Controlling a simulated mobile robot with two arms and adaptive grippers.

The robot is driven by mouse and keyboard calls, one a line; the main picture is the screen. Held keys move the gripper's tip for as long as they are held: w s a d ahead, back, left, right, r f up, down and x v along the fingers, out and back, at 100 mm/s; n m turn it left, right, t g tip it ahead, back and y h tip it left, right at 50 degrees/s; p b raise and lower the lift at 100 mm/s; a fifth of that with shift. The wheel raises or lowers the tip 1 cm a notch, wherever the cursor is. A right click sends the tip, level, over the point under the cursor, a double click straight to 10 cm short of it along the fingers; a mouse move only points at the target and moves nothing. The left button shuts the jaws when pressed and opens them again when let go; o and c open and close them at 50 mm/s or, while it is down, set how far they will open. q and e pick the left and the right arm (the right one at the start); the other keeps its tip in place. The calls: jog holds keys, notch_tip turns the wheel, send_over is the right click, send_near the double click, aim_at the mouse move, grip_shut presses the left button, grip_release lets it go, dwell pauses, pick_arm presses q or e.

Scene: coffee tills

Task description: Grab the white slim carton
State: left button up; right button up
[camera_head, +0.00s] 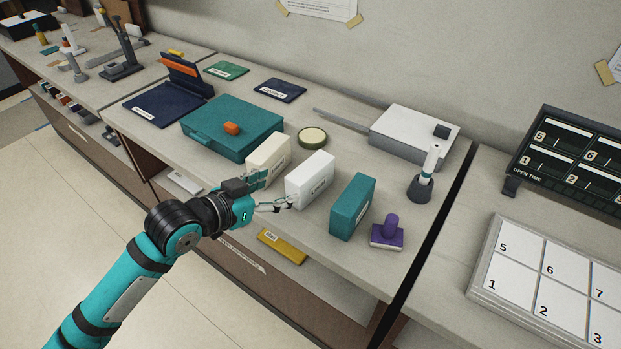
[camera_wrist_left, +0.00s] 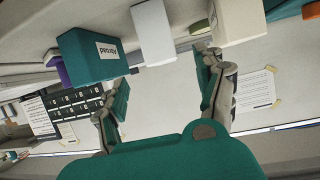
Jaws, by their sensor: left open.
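The white slim carton (camera_head: 310,180) stands upright on the counter between a cream carton (camera_head: 267,160) and a teal carton (camera_head: 352,207). My left gripper (camera_head: 273,191) is open and empty at the near side of the cartons, low beside the white carton's front left. In the left wrist view the white carton (camera_wrist_left: 153,32) shows ahead of and between the spread fingers of my left gripper (camera_wrist_left: 163,69), with the teal carton (camera_wrist_left: 88,57) marked "Abroad" to its left and the cream carton (camera_wrist_left: 236,21) to its right. Whether a finger touches a carton is unclear. My right gripper is out of view.
A purple stamp (camera_head: 388,234) stands right of the teal carton. Behind the row are a round tin (camera_head: 312,138), a teal case (camera_head: 228,128) and a white-topped device (camera_head: 412,132). A yellow item (camera_head: 282,247) lies on the shelf below.

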aim_at(311, 173)
pick_arm(q)
jog(key=x, duration=0.7)
jog(key=shift+w+d, duration=0.1)
jog(key=shift+w+d+p, duration=0.35)
jog(key=shift+w+p, duration=0.05)
jog(key=x, duration=0.4)
jog(key=shift+w+d, duration=0.1)
jog(key=shift+w, duration=0.1)
jog(key=c, duration=1.2)
